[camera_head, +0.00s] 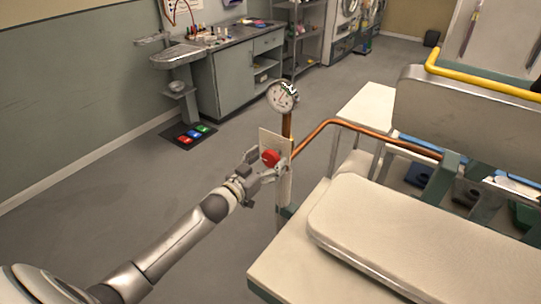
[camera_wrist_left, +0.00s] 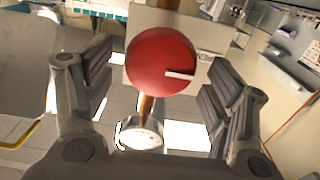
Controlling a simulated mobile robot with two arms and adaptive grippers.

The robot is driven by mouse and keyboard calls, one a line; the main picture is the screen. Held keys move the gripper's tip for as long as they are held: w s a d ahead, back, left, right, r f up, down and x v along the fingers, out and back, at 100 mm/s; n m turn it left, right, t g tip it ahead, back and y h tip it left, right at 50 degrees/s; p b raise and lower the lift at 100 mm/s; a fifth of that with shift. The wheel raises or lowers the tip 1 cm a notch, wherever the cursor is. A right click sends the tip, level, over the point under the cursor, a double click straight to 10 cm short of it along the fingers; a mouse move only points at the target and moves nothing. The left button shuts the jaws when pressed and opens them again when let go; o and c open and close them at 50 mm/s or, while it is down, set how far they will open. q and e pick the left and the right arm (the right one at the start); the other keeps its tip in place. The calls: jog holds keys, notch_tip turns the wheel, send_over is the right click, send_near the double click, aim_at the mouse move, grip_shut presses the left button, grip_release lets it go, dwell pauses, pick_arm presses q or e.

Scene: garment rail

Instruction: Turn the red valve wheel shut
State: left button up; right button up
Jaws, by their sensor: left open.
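The red valve wheel (camera_head: 270,158) sits on a pale plate (camera_head: 284,190) on an upright copper pipe (camera_head: 287,126). In the left wrist view the wheel (camera_wrist_left: 160,60) is a red disc with a white mark pointing right. My left gripper (camera_head: 265,173) is at the wheel in the head view. In the wrist view its two padded fingers (camera_wrist_left: 158,92) are spread wide, one on each side of the wheel, with gaps between pads and rim. A round dial gauge (camera_head: 283,96) tops the pipe; it also shows in the wrist view (camera_wrist_left: 140,136). My right gripper is not seen.
A copper pipe (camera_head: 335,122) bends right from the valve towards a cream padded bench (camera_head: 420,240) and a yellow rail (camera_head: 490,72). A grey workbench (camera_head: 235,75) and a pedestal stand at the back left. The floor (camera_head: 110,190) at left is clear.

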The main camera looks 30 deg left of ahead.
pick_arm(q)
jog(key=shift+w+d, duration=0.15)
jog(key=shift+w, duration=0.75)
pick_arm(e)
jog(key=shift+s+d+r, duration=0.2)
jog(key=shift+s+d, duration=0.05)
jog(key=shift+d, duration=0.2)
pick_arm(q)
jog(key=c, duration=1)
